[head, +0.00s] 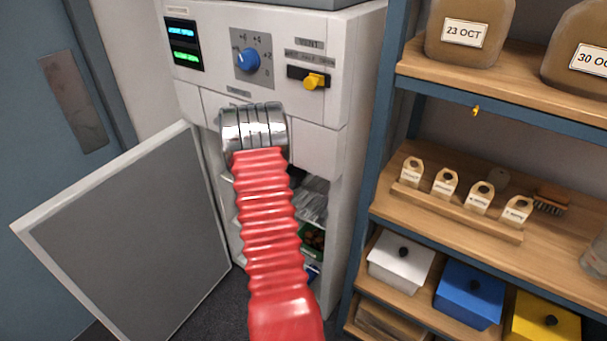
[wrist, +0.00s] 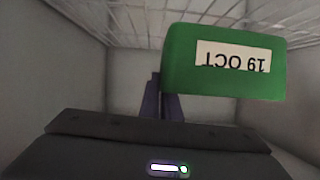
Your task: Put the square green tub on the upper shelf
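In the wrist view a green tub (wrist: 222,77) with a white "19 OCT" label shows upside down, close to the camera. My gripper (wrist: 163,88) is at its left edge in that view. One dark finger stands just outside the tub's left wall and the other passes out of sight behind the rim, so it looks shut on that wall. Whether the tub touches the wire shelf (wrist: 135,22) is unclear. In the head view my red arm reaches into the open cabinet (head: 330,190) and hides the gripper. A green tub (head: 318,229) with brown contents shows low inside.
The cabinet door (head: 125,235) stands open at the left. Plain grey cabinet walls (wrist: 50,85) flank the gripper. A wooden shelf rack (head: 440,215) at the right holds jars, small tags, a brush (head: 551,201) and white, blue and yellow lidded boxes (head: 470,293).

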